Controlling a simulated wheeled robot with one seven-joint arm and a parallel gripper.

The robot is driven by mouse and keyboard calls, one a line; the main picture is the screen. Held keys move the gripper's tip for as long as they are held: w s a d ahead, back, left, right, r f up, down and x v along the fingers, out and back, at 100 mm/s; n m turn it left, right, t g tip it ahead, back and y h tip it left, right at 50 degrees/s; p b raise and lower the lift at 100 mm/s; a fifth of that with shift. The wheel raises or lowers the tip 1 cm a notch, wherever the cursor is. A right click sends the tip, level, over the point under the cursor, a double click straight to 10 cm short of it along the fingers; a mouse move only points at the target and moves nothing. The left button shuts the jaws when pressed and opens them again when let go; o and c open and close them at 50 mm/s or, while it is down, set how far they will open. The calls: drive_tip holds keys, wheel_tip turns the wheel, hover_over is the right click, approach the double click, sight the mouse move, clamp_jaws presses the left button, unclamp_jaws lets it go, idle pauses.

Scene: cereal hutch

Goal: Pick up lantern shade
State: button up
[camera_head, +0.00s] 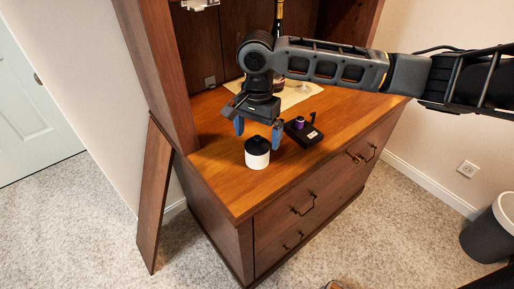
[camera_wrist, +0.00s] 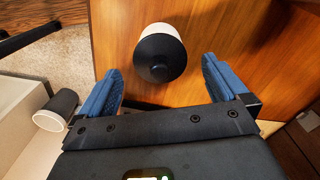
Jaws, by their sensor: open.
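A small white cylinder with a black rounded top (camera_head: 257,153), apparently the lantern shade, stands upright on the wooden hutch counter near its front left corner. My gripper (camera_head: 258,132) is open and empty, pointing down just above and behind it. In the wrist view the black top (camera_wrist: 160,57) lies ahead of and between the two blue fingers, with white body showing beyond it. The fingers appear apart from it. Nothing hides it in the wrist view.
A black device with a purple knob (camera_head: 299,125) sits close right of the cylinder. Behind are a pale mat (camera_head: 298,94) and a dark bottle (camera_head: 278,18). The hutch's side panel (camera_head: 168,70) rises at left. The counter's front right (camera_head: 345,125) is clear.

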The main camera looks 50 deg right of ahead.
drive_tip(key=shift+f, duration=0.85)
drive_tip(key=c, duration=1.1)
drive_tip(key=shift+r, duration=0.1)
drive_tip(key=shift+c, duration=0.2)
